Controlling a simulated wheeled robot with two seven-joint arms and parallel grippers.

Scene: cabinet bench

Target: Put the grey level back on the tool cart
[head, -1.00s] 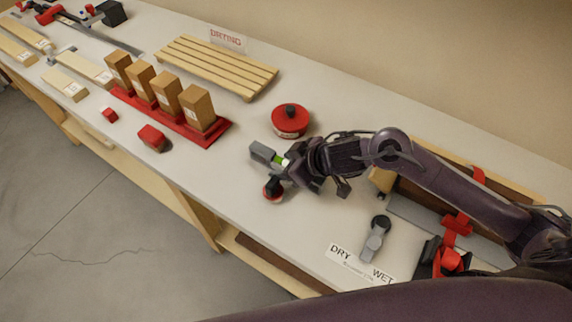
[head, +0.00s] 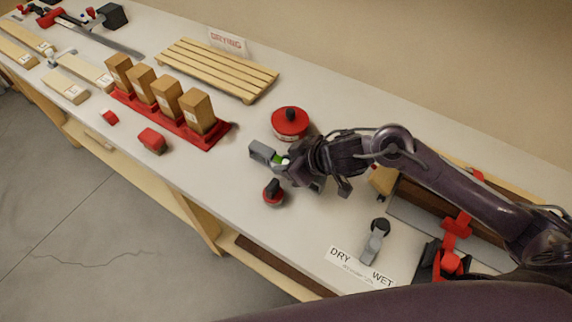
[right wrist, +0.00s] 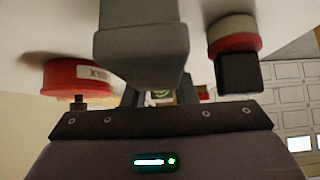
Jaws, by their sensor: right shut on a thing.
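The grey level (head: 262,152) is in my right gripper (head: 288,164), its grey end sticking out to the left and a green vial showing beside the fingers. In the right wrist view the level (right wrist: 143,50) fills the upper middle as a blurred grey block beyond the gripper. The gripper is shut on it, over the bench between two red round items; whether the level touches the bench is hard to tell. My left gripper is out of view. I cannot make out the tool cart in these frames.
A red round tin (head: 290,122) stands behind the gripper, and a small red item with a black knob (head: 273,192) stands in front. A red rack with wooden blocks (head: 205,140) and a slatted drying rack (head: 217,68) are to the left. A grey-handled tool (head: 376,240) lies near the DRY/WET label.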

